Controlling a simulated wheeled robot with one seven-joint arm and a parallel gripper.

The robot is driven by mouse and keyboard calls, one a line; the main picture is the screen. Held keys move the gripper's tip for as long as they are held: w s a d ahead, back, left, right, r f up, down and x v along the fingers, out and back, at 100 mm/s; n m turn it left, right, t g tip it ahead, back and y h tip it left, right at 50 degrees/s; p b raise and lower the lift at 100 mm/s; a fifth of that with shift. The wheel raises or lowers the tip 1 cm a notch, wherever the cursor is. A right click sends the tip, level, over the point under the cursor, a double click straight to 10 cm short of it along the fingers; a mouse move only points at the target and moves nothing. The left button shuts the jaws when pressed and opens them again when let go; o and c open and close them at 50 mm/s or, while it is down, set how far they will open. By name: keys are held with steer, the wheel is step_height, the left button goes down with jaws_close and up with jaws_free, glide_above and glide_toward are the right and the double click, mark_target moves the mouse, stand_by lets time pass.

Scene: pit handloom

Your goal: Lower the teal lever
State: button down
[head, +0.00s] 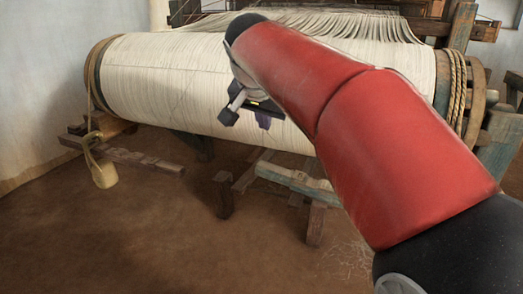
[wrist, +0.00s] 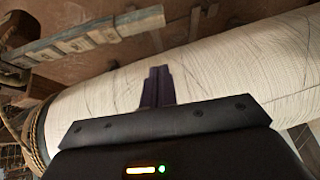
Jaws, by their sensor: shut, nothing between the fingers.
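The teal lever (head: 297,181) is a worn wooden bar with faded teal paint, low under the big white roll in the head view. It slopes slightly down to the right, and its right end is close to my red arm's outline. A worn, pale grey-green bar at the upper left of the wrist view (wrist: 92,37) looks like the same lever. My gripper (head: 264,124) is in front of the roll, above and left of the lever and apart from it. Its purple fingers (wrist: 159,69) are shut together and empty in the wrist view.
The wide white warp roll (head: 170,85) spans the loom behind my gripper. A short wooden post (head: 222,195) stands left of the lever. A wooden bar (head: 135,158) and a rope-hung weight (head: 104,174) are at the left. The brown floor in front is clear.

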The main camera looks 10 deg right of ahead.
glide_above(264, 167)
steer(key=f, duration=0.7)
steer(key=shift+d+f+b, duration=0.25)
steer(key=shift+d+b, duration=0.15)
steer(key=f, duration=0.3)
steer(key=shift+a+f+b, duration=0.2)
steer(key=shift+a+b, duration=0.1)
steer(key=shift+a+f, duration=0.1)
steer(key=shift+f, duration=0.3)
